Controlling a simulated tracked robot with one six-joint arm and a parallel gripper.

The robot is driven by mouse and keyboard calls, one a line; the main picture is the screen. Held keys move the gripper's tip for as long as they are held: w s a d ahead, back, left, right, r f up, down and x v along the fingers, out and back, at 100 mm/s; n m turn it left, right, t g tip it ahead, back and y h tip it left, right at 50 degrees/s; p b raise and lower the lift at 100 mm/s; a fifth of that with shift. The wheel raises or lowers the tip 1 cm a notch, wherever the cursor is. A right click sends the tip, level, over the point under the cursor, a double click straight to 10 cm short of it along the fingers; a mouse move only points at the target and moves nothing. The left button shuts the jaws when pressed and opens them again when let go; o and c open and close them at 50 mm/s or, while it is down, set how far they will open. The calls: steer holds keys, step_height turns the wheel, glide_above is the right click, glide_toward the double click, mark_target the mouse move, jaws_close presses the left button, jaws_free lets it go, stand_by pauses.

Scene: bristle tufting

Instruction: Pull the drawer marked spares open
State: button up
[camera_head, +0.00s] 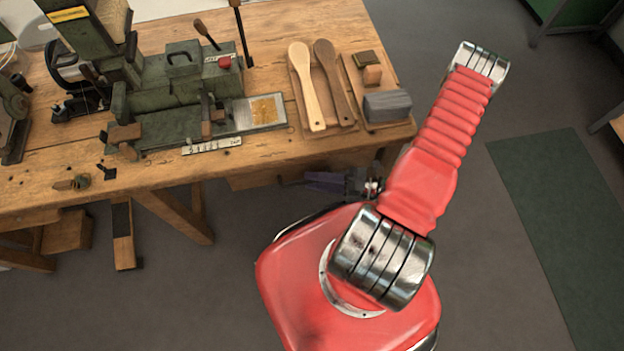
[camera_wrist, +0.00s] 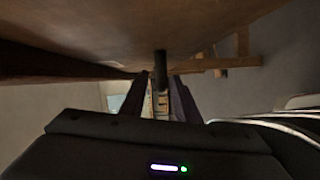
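A wooden drawer-like box (camera_head: 252,180) shows under the front edge of the workbench in the head view. No spares mark can be read on it. My gripper (camera_head: 325,181) is low under the bench's front right part, just right of this box. In the wrist view my gripper's two dark fingers (camera_wrist: 160,102) stand apart with a gap between them. A dark rod-like piece, perhaps a handle (camera_wrist: 160,70), hangs below a brown wooden surface (camera_wrist: 130,30) and lines up with the gap. I cannot tell whether the fingers touch it.
The workbench (camera_head: 350,145) carries a green tufting machine (camera_head: 180,90), wooden brush bodies (camera_head: 305,85), a grey block (camera_head: 387,104) and small tools. A wooden leg (camera_head: 178,215) stands under the bench at left. Grey floor is clear in front, with a green mat (camera_head: 560,210) at right.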

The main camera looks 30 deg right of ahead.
steer(key=shift+w+a, duration=0.35)
steer(key=shift+a, duration=0.15)
steer(key=shift+c, duration=0.6)
jaws_close()
steer(key=shift+f, duration=0.1)
